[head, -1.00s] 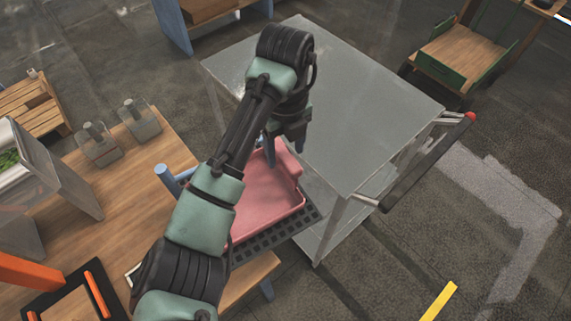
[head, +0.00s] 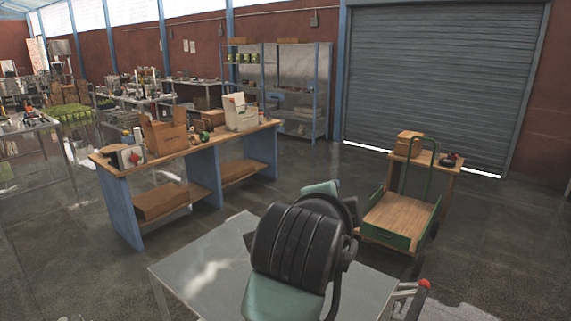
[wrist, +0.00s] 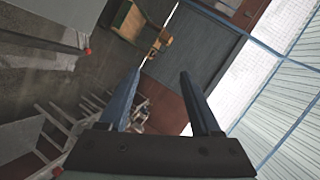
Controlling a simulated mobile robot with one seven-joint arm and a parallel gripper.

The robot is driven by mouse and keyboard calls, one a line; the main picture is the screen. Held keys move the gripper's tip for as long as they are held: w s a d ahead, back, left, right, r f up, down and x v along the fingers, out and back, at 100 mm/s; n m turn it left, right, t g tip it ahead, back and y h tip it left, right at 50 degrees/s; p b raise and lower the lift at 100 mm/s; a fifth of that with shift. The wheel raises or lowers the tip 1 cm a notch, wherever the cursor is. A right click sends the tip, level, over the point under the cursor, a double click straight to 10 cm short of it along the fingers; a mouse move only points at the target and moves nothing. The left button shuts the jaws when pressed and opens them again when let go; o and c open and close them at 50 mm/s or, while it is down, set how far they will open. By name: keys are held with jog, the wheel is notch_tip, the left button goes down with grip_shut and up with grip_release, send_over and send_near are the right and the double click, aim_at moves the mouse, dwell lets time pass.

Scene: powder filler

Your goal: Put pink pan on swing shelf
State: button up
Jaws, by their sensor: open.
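My gripper (wrist: 160,72) shows in the wrist view with its two blue-grey fingers apart and nothing between them. It points up towards the wall and roof, away from any work surface. In the head view only a black and green part of my arm shows, over the grey table top; the fingers are out of that view. The pink pan is in neither current view. The swing shelf cannot be picked out in either current view.
A grey cart top (head: 200,270) with a red-tipped handle (head: 423,284) lies under my arm. A green-railed wooden trolley (head: 400,215) stands beyond it to the right. A long workbench (head: 105,165) with boxes stands behind left. Open floor lies between them.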

jog(key=s+a+r+n+t, duration=0.2)
jog(key=s+r+n+t, duration=0.3)
jog(key=r, duration=0.5)
jog(key=s+a+r+n+t, duration=0.1)
jog(key=s+r+n+t, duration=0.4)
jog(key=r, duration=0.4)
jog(key=s+a+r+n+t+y, duration=0.4)
jog(key=s+r+n, duration=0.3)
jog(key=s, duration=0.2)
jog(key=shift+s+a+n+t, duration=0.3)
jog(key=shift+s+a+n, duration=0.1)
jog(key=shift+a, duration=0.1)
